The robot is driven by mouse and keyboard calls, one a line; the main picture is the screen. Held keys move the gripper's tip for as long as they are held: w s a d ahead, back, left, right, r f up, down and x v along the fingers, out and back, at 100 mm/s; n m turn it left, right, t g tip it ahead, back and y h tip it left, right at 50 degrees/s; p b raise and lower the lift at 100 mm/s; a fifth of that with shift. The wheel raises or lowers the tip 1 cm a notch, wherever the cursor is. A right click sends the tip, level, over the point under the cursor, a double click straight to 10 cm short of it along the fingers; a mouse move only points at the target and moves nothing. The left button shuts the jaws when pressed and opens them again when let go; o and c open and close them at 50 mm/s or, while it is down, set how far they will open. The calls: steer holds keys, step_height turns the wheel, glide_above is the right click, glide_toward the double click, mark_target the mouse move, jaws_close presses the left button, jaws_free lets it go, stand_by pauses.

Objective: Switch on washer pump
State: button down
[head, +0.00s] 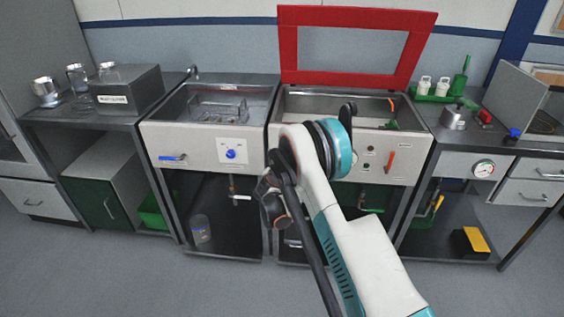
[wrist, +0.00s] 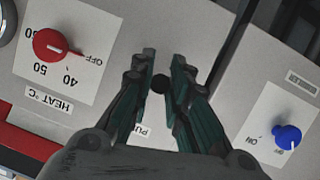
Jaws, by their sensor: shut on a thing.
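In the wrist view my gripper (wrist: 163,60) is at a pale control panel, its two dark fingers on either side of a small round black switch (wrist: 158,85). The fingers are shut on this switch. A white label below it, partly covered by a finger, shows the letters "PU" (wrist: 145,131) upside down. In the head view the dark wrist end of my arm (head: 272,203) is in front of the seam between the two sink units. The switch and fingertips are hidden there behind the arm.
A red heat knob (wrist: 50,45) is left of my gripper. A blue knob (wrist: 288,136) is to the right, past the seam; it also shows in the head view (head: 231,154). The right sink's red-framed lid (head: 288,50) stands open. An orange handle (head: 390,161) is on the right panel.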

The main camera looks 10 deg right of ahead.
step_height(320, 180, up, 3)
steer(key=g+y+p, duration=0.1)
steer(key=g+p, duration=0.2)
steer(key=g, duration=0.1)
steer(key=shift+r, duration=0.2)
steer(key=shift+w+d+r+n+g+y+p, duration=0.15)
steer(key=shift+r+g+y+p, duration=0.2)
steer(key=shift+g, duration=0.35)
steer(key=shift+w+a+r+n+g+y+p, duration=0.1)
steer(key=shift+w+r+g+y+p, duration=0.2)
steer(key=shift+g, duration=0.4)
steer(key=shift+w+d+r+n+g+y+p, duration=0.1)
steer(key=shift+r+g+y+p, duration=0.3)
steer(key=shift+g, duration=0.3)
steer(key=shift+r, duration=0.1)
steer(key=c, duration=1.5)
jaws_free()
steer(key=shift+c, duration=0.2)
steer(key=v, duration=1.2)
steer(key=shift+w, duration=0.1)
